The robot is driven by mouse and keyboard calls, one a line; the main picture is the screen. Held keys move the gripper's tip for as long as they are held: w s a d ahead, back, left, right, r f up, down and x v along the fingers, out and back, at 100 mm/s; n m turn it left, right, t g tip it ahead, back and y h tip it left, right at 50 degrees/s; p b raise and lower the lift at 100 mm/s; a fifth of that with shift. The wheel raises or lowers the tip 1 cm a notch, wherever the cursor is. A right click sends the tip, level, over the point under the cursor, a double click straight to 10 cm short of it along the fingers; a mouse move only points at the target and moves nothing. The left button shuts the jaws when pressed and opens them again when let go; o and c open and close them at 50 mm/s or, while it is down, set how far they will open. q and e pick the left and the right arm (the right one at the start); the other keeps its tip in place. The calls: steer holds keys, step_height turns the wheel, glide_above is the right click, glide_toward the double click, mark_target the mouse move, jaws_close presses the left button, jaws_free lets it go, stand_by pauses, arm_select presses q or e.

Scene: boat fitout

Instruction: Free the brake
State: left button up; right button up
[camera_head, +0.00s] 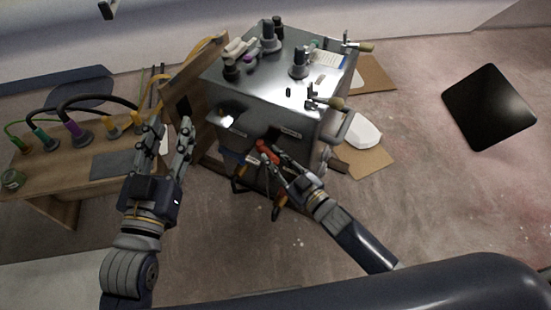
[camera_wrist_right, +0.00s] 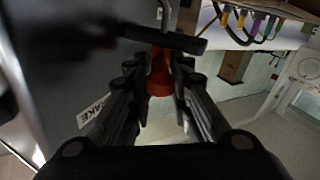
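The grey metal cabinet (camera_head: 290,95) stands in the upper middle of the head view. On its front, low down, is a red part (camera_head: 267,148), probably the brake handle. In the right wrist view this red part (camera_wrist_right: 160,76) has a dark crossbar (camera_wrist_right: 162,38) beyond it, and a white label (camera_wrist_right: 94,109) ending in "AKE" is at lower left. My right gripper (camera_head: 275,160) is at the red part; its fingers lie close along both sides and appear shut on it. My left gripper (camera_head: 170,138) is open and empty, left of the cabinet.
A wooden bench (camera_head: 60,185) with several cable plugs is at the left, close to my left gripper. Levers (camera_head: 325,100) stick out of the cabinet's right side. A black panel (camera_head: 489,107) lies on the floor at the right. Floor in front is mostly clear.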

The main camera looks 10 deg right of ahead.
steer(key=shift+s, duration=0.1)
steer(key=shift+s+d, duration=0.15)
steer(key=v, duration=1.1)
steer(key=shift+s, duration=0.25)
steer(key=shift+d, duration=0.15)
